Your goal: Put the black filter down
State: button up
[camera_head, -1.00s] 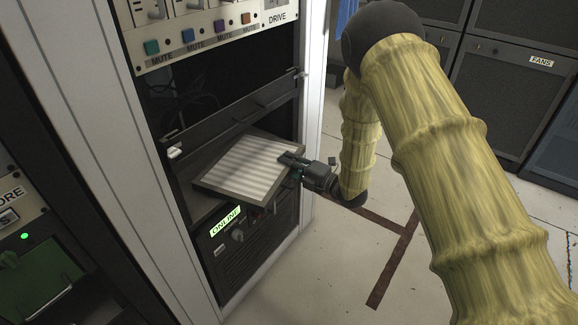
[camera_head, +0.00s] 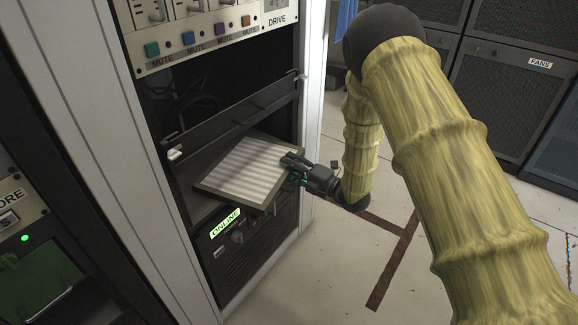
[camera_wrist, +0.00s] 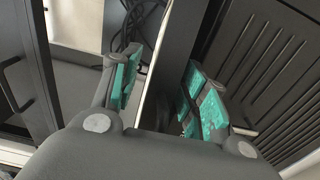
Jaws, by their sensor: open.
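The filter (camera_head: 250,170) is a flat square panel with a dark frame and a pale, striped pleated face. In the head view it lies at a slant on the rack shelf, its near corner jutting past the shelf front. My gripper (camera_head: 288,164) is at the filter's right edge with its jaws open. In the wrist view, my gripper's teal finger pads (camera_wrist: 160,95) stand apart. A dark bar with a light edge (camera_wrist: 170,75) runs between them, apparently the filter's frame. Whether a pad still touches it I cannot tell.
A dark hinged panel (camera_head: 235,110) with a handle sits open above the shelf. The unit marked ONLINE (camera_head: 250,245) is below. The rack's pale side post (camera_head: 312,110) stands close by my gripper. The floor (camera_head: 310,275) to the right is clear.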

jog(key=p+v, duration=0.1)
jog(key=v, duration=1)
jog(key=shift+p, duration=0.3)
